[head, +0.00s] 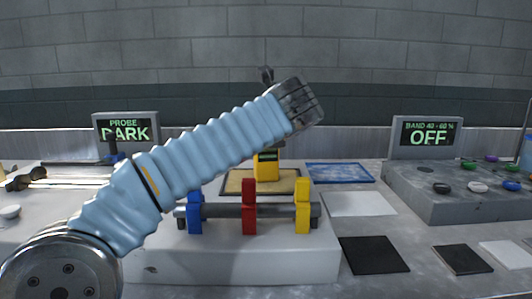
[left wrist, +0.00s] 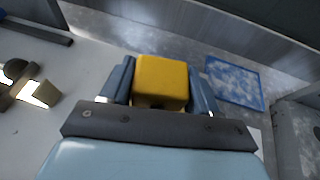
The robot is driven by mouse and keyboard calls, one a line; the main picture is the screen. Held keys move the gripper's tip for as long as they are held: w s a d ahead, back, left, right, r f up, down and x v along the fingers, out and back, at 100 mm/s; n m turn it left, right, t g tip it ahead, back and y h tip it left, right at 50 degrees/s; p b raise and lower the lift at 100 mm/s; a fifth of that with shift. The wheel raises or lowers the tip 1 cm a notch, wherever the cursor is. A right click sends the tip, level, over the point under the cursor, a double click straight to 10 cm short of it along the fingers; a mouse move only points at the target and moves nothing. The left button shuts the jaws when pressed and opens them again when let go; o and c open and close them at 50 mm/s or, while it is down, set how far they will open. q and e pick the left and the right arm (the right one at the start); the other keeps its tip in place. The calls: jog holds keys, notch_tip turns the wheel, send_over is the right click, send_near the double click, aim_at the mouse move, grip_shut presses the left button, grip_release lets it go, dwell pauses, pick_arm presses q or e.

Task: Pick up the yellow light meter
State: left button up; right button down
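The yellow light meter (head: 266,167) stands upright at the back of the bench, by a tan mat, its upper part partly behind my left arm. In the left wrist view the yellow meter (left wrist: 161,80) lies between the two blue-grey fingers of my left gripper (left wrist: 161,84), one on each side. The fingers are very close to its sides; I cannot tell whether they touch it. In the head view my left arm crosses the middle and hides the fingers. My right gripper is in neither view.
A rod with blue, red and yellow clamps (head: 249,207) stands in front of the meter. A blue tray (head: 340,173) lies to its right. A grey console (head: 450,190) with coloured knobs and an OFF display stands at right. A DARK probe display (head: 127,129) is at left.

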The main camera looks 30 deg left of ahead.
pick_arm(q)
grip_shut()
jog(key=shift+r, duration=0.1)
